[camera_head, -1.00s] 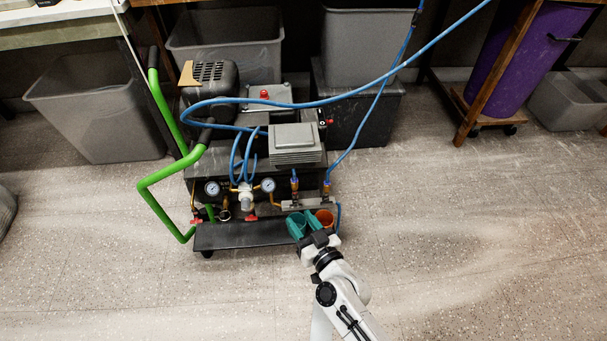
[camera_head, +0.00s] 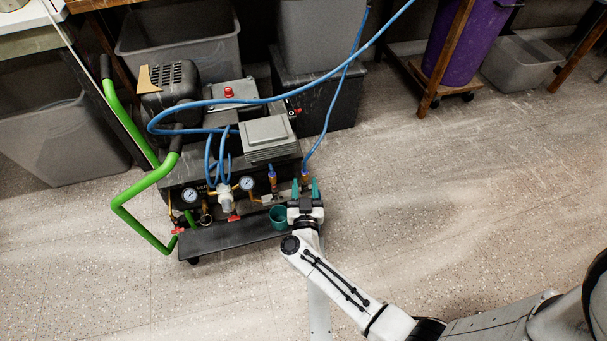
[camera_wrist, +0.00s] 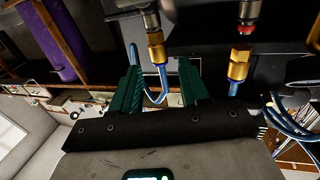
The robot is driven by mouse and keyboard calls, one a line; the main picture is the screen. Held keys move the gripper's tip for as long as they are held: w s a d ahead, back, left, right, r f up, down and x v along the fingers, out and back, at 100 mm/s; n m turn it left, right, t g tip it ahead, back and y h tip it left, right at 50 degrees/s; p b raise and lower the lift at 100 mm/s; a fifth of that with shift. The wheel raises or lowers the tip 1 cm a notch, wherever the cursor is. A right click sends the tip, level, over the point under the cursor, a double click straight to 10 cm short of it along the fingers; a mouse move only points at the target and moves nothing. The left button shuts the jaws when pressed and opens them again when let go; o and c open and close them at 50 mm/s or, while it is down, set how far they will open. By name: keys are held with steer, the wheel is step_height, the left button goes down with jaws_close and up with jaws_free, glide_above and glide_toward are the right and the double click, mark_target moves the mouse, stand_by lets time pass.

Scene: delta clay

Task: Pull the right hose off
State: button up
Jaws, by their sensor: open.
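The right hose (camera_head: 325,125) is blue and rises from a brass fitting at the right end of the compressor's manifold. My gripper (camera_head: 305,187) is open, with its teal fingers pointing at this fitting. In the wrist view, which looks flipped, the right brass fitting (camera_wrist: 157,55) and its blue hose (camera_wrist: 161,82) show between the two spread fingers. I see no clear contact with either finger. The left hose fitting (camera_head: 272,178) stands beside it and shows outside the fingers in the wrist view (camera_wrist: 239,62).
Gauges (camera_head: 247,183) and a green handle (camera_head: 145,190) are to the left. Grey bins (camera_head: 185,35) stand behind.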

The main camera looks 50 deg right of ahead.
mark_target(305, 176)
steer(key=shift+b+x, duration=0.75)
steer(key=shift+x, duration=1.85)
steer(key=shift+c, duration=0.3)
jaws_close()
